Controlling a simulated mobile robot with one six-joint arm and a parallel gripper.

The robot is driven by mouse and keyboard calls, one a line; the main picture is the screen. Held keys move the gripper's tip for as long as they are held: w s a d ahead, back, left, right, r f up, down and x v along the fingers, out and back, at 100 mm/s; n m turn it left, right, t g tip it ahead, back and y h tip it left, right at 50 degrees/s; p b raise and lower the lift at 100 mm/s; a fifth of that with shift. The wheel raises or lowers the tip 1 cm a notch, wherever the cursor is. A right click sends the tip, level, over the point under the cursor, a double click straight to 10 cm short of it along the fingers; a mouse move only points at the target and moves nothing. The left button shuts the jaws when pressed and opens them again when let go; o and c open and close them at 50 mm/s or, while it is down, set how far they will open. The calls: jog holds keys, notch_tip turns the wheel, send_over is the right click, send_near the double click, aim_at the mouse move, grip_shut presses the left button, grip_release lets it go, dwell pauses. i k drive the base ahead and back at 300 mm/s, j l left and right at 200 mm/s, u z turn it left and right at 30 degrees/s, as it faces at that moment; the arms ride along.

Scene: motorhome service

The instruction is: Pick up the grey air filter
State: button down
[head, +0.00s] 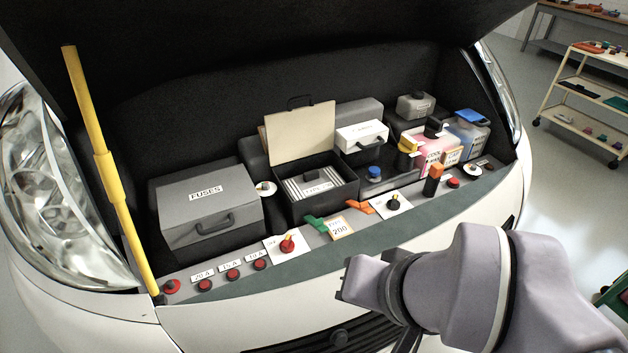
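The air filter (297,187) looks like a pale grey pleated block with a dark tab on top. It sits inside a black open-topped box (338,199) in the middle of the engine bay. The box's cream lid (301,135) stands raised behind it. A label on the box's front is too small to read surely. My gripper (344,279) is in front of the bay, over the front edge, below and right of the box and apart from it. I see nothing held.
A grey FUSES box (205,205) stands left of the filter box, and a yellow prop rod (105,170) further left. Knobs, red buttons and a green lever (314,224) line the front ledge. Bottles (437,146) stand at right. The raised hood (230,40) overhangs the bay.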

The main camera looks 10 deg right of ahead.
aim_at(316, 182)
jog(key=i+l+u, duration=0.2)
jog(key=u, duration=0.2)
jog(key=i+l+u, duration=0.15)
jog(key=l+u, duration=0.2)
jog(key=i+l+u, duration=0.15)
jog(key=l+u, duration=0.25)
